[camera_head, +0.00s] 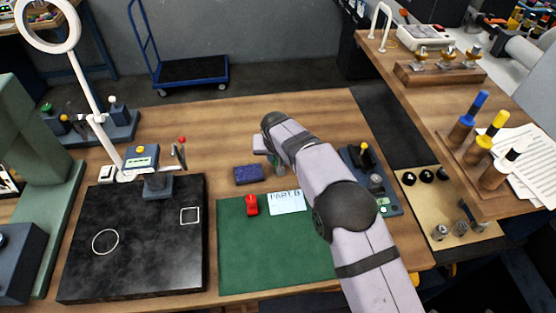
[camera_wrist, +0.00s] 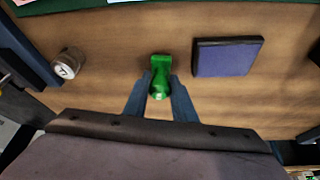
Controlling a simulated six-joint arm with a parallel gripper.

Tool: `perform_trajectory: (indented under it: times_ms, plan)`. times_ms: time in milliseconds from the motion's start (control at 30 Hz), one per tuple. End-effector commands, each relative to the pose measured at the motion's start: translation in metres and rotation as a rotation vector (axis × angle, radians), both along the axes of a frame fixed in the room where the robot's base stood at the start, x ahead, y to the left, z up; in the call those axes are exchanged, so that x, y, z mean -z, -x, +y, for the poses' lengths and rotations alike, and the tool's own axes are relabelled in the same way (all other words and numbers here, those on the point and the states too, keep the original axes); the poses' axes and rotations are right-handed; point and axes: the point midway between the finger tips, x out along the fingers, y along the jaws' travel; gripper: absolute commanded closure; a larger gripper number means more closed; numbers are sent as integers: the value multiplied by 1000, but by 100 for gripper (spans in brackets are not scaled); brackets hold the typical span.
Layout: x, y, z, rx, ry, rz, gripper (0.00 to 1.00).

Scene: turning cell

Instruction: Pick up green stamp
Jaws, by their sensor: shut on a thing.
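The green stamp (camera_wrist: 160,80) stands between the two fingers of my gripper (camera_wrist: 160,88) in the wrist view. The fingers are shut on it, one on each side. In the head view my gripper (camera_head: 272,158) is over the wooden table behind the green mat, and my arm covers part of it. Only a small bit of green stamp (camera_head: 280,170) shows there. I cannot tell whether the stamp touches the table.
A dark blue pad (camera_head: 249,174) lies just left of my gripper; it also shows in the wrist view (camera_wrist: 227,58). A red object (camera_head: 252,205) and a "PART B" card (camera_head: 286,202) lie on the green mat (camera_head: 245,260). A metal cylinder (camera_wrist: 68,63) stands nearby.

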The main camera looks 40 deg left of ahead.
Motion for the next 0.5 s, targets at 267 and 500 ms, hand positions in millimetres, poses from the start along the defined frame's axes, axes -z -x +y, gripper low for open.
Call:
perform_trajectory:
  times_ms: [267,500]
  plan:
    - [-36,-1,2,0,-7,-4,98]
    - [-75,-1,1,-1,-4,-3,98]
